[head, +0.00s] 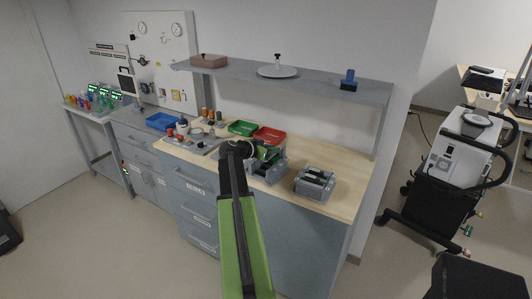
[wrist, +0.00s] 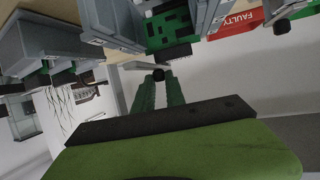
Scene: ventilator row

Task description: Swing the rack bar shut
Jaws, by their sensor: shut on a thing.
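A grey card rack (head: 268,170) stands on the wooden bench top, just beyond my gripper (head: 258,156) in the head view. In the wrist view, the rack (wrist: 212,14) is at the top, with a green circuit board (wrist: 167,27) between its grey walls. A thin pale rack bar (wrist: 139,66) runs in front of the board. It carries a black knob (wrist: 158,74) between the tips of my gripper (wrist: 159,84). The two green fingers are shut on this knob. My arm hides part of the rack in the head view, and I cannot tell the bar's exact angle.
A second grey rack (head: 315,184) stands to the right on the bench. A red tray (head: 270,135), marked FAULTY in the wrist view, and a green tray (head: 242,128) lie behind. A shelf (head: 325,86) overhangs the bench.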

